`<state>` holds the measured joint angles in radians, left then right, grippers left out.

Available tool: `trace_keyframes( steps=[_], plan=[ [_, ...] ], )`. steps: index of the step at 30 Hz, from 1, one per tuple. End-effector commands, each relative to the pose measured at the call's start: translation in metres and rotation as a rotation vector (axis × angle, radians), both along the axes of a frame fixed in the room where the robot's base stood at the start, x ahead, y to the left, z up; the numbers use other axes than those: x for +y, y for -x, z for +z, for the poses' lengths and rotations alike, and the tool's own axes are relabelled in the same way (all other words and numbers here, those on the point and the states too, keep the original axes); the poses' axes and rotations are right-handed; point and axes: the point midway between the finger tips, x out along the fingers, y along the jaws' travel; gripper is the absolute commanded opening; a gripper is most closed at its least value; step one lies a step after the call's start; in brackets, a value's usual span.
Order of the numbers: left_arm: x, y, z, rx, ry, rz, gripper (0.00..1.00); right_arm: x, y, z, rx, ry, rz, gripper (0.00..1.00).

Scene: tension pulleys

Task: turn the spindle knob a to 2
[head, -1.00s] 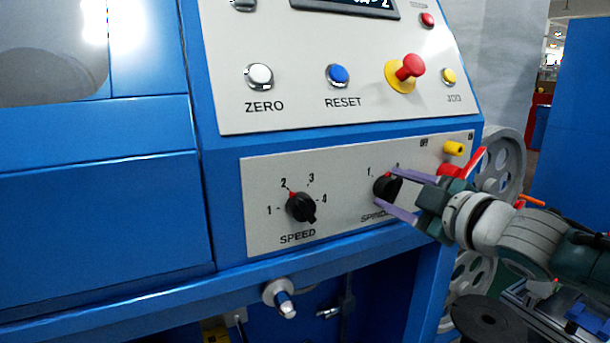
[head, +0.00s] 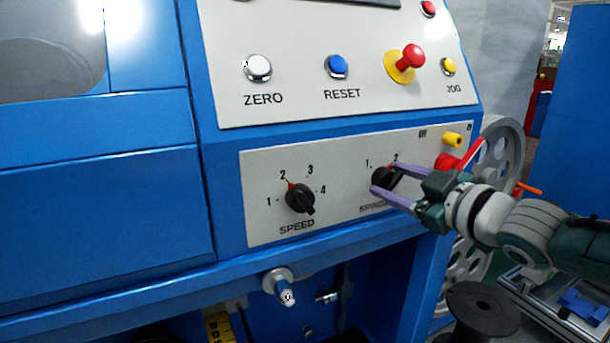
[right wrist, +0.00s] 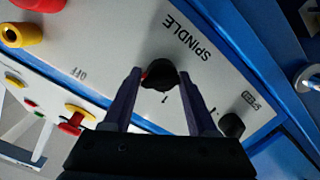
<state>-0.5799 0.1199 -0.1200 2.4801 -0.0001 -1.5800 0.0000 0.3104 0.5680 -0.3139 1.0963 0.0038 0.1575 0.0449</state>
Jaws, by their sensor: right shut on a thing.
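The black spindle knob (head: 382,178) sits on the right part of the lower light panel, with the 1 mark to its upper left and the partly covered 2 mark to its upper right. My right gripper (head: 384,179) has its purple fingers on both sides of the knob and is shut on it. In the right wrist view, the knob (right wrist: 160,75) lies between the fingertips. Its red marker points left, toward the left finger, and the 1 mark shows below it. The 2 mark is hidden there. My left gripper is not in view.
The black speed knob (head: 299,198) is to the left on the same panel, its red marker near 2. A red-handled switch (head: 448,163) and a yellow piece (head: 452,140) stand close to my right gripper. Several buttons and a red emergency stop (head: 411,57) are above.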

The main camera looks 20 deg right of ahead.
Motion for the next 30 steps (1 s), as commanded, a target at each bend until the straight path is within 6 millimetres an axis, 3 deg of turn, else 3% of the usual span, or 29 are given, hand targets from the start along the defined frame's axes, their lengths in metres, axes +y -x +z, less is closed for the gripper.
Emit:
trace_keyframes(
  steps=[5, 6, 10, 22, 30],
  plan=[
    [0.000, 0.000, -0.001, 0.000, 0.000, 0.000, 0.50, 0.001, 0.002, -0.007, 0.015, -0.001, -0.001, 0.03],
    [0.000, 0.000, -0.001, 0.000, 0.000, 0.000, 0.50, 0.001, 0.002, -0.007, 0.015, 0.000, -0.001, 0.61],
    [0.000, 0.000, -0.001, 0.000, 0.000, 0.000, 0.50, 0.001, 0.002, -0.005, 0.012, 0.000, -0.001, 0.76],
    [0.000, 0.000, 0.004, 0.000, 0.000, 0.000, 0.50, 0.000, 0.007, 0.000, 0.005, -0.001, 0.002, 0.78],
    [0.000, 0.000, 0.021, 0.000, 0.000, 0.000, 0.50, -0.003, 0.049, 0.006, 0.009, -0.001, 0.001, 0.78]
  ],
)
